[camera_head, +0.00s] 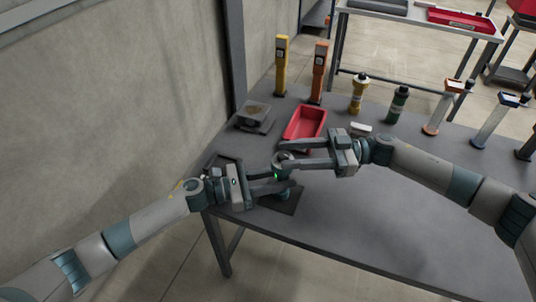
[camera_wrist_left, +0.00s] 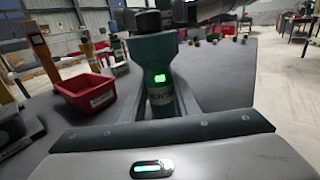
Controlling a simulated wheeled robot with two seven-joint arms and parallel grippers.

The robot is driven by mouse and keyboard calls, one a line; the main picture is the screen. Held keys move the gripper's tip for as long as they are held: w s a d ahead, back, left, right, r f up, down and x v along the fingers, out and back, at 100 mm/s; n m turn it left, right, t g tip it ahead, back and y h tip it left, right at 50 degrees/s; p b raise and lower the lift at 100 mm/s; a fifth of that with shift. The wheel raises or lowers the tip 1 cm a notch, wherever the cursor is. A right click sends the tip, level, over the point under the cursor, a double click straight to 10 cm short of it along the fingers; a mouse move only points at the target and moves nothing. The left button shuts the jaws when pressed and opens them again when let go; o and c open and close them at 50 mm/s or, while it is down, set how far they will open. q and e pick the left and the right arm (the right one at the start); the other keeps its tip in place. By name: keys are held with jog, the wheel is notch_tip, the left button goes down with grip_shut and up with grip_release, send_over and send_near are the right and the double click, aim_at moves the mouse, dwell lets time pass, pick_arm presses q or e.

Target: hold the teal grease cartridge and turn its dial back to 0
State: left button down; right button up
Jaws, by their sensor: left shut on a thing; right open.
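The teal grease cartridge stands about upright in the left wrist view (camera_wrist_left: 153,54), with a lit green square on its teal upper part and a pale lettered label below. Its black dial (camera_wrist_left: 148,20) is on top. My left gripper (camera_head: 283,184) is shut on the cartridge's body. In the head view only a little of the cartridge shows among the fingers. My right gripper (camera_head: 284,155) is open, its two fingers level with the cartridge's top. A dark part of it reaches beside the dial in the left wrist view. I cannot read the dial's setting or tell whether the fingers touch it.
A dark mat (camera_head: 284,203) lies below the grippers on the grey table (camera_head: 370,215). Behind are a red bin (camera_head: 291,132), a grey box-like device (camera_head: 254,115), yellow (camera_head: 281,62) and orange (camera_head: 319,72) posts, and yellow (camera_head: 357,97) and dark green (camera_head: 397,103) cartridges. The table's front right is clear.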

jog(key=a, duration=0.6)
jog(key=shift+s, duration=0.45)
jog(key=shift+a, duration=0.1)
jog(key=shift+c, duration=0.4)
grip_shut()
